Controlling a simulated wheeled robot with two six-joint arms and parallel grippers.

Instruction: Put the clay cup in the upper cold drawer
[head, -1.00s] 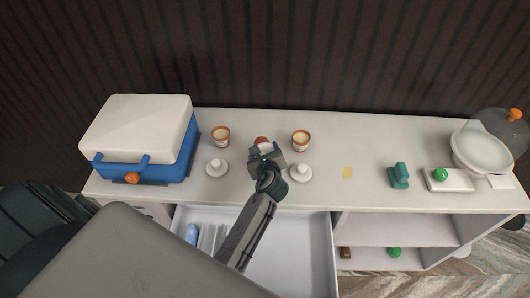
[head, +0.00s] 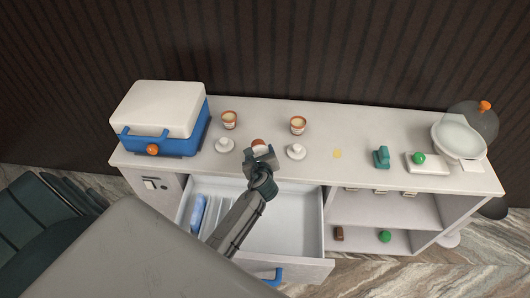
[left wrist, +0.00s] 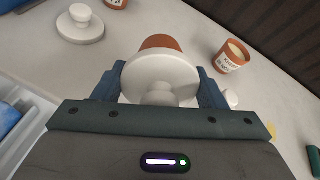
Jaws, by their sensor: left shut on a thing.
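My left gripper (head: 259,157) is shut on an orange-brown clay cup (head: 259,142) with a white knobbed lid. The cup is over the front part of the counter, between the two loose lids; whether it clears the top is hard to tell. In the left wrist view the white lid (left wrist: 160,78) sits between the fingers, with the clay cup (left wrist: 160,43) partly hidden behind it. The open upper drawer (head: 290,226) lies below, under my left forearm. It holds a blue item (head: 198,212) and white dividers at its left; its right part is bare. My right gripper is out of view.
Two open clay cups (head: 229,120) (head: 298,125) stand behind, with loose white lids (head: 225,146) (head: 296,151) in front of them. A blue cooler (head: 160,118) stands left. A teal block (head: 381,157), a green ball (head: 419,158) and a white bowl (head: 460,139) are right.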

